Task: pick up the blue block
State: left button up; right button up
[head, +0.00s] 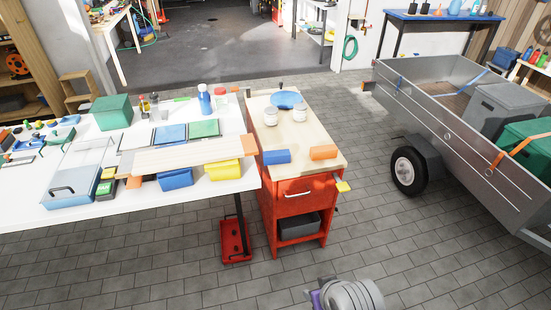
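A blue block (277,156) lies near the front left of the light wooden top (284,133) of a red cabinet (297,205). It lies on its long side, close to the front edge. An orange block (323,152) lies to its right, apart from it, near the front right corner. Neither of my grippers can be made out. A grey rounded part with a purple piece shows at the bottom edge, and no fingers show on it.
Two jars (271,116) and a round blue item (287,99) stand behind the block. A white table (40,209) adjoins on the left, with a board (185,158) and several bins. A grey trailer (455,145) stands right. Paved floor (400,240) lies open in front.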

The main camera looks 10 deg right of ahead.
aim_at(284, 156)
jog(key=u, duration=0.4)
jog(key=i+l+u, duration=0.1)
jog(key=l+u, duration=0.85)
jog(key=k+l+u, duration=0.1)
jog(key=l+u, duration=0.2)
jog(key=l, duration=1.55)
